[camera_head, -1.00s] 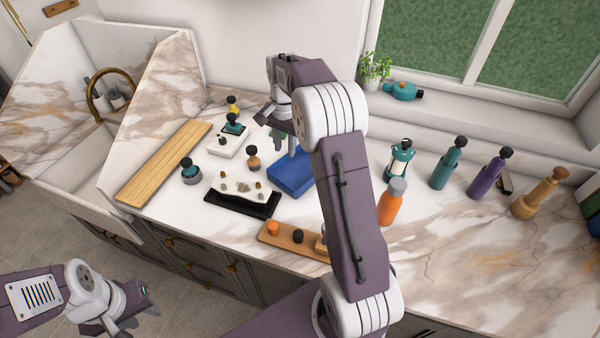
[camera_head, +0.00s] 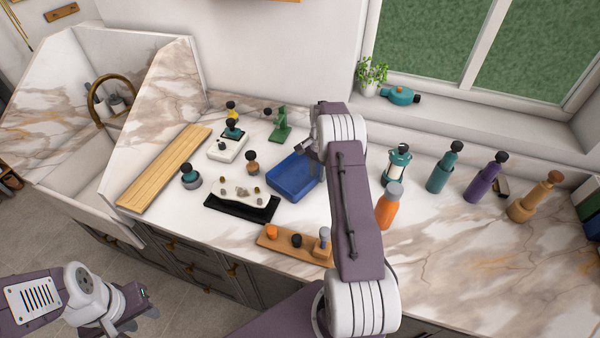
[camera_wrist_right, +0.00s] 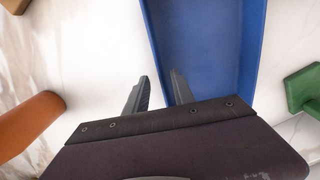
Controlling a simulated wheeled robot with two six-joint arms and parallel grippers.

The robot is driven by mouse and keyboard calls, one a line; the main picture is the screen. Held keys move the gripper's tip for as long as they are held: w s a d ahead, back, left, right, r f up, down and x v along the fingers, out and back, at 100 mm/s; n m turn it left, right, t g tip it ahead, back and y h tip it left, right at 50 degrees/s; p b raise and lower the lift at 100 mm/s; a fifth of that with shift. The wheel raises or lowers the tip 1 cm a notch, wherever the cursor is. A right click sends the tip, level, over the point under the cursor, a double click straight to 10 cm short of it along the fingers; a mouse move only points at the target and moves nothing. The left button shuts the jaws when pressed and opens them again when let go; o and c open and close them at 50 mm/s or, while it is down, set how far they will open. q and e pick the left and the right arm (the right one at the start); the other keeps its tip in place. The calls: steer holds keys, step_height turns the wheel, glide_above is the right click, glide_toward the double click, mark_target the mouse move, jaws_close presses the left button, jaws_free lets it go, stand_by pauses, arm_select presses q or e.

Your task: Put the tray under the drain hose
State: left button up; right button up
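The blue tray (camera_head: 290,181) is an open, low-walled tray lying flat on the marble counter. It also shows in the right wrist view (camera_wrist_right: 208,45). My right gripper (camera_wrist_right: 160,88) is open at the tray's wall, one finger outside it and the other over its inside, with a visible gap between them. In the head view, my right gripper (camera_head: 313,152) is at the tray's right side, partly hidden by its own arm. My left gripper (camera_head: 138,312) hangs low at the left, away from the counter; its opening is unclear. I cannot make out a drain hose.
A green stand (camera_head: 281,124) is behind the tray. A white slab on a black base (camera_head: 240,207) is left of it, and a wooden holder (camera_head: 292,246) in front. An orange bottle (camera_head: 387,210) and several other bottles stand to the right. The right front counter is clear.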

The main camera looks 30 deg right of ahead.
steer(key=shift+w+f, duration=0.15)
steer(key=shift+f, duration=1.1)
jaws_close()
stand_by(0.4)
